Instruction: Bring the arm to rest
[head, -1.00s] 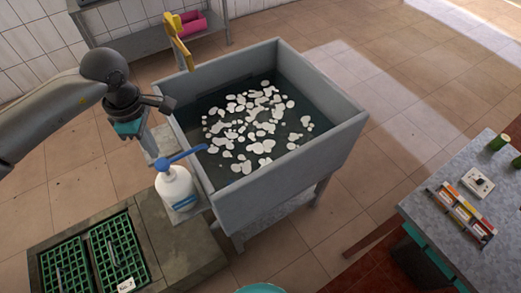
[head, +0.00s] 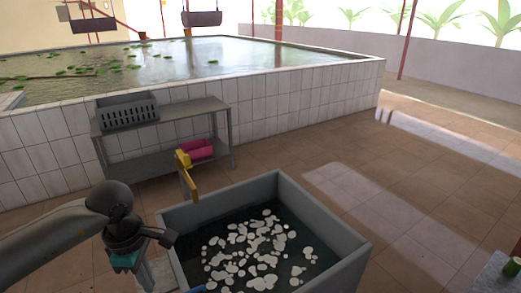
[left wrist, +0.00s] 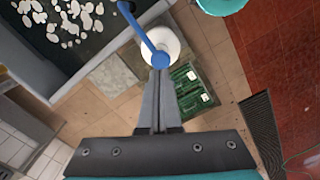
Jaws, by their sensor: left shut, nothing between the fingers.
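My left gripper (head: 146,279) hangs at the lower left of the head view, beside the left edge of the grey basin. In the left wrist view its two fingers (left wrist: 159,76) are together with nothing between them. They point down toward a white bottle with a blue pump (left wrist: 160,42); I cannot tell the height between them. In the head view only a bit of the blue pump (head: 197,289) shows at the bottom edge. My right gripper is in neither view.
The grey basin (head: 330,228) holds dark water and white pieces. A yellow-handled tool (head: 187,172) stands at its far left corner. Behind are a metal shelf (head: 165,117) with a grey crate and a tiled pond (head: 300,97). Green trays (left wrist: 195,90) lie below the gripper.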

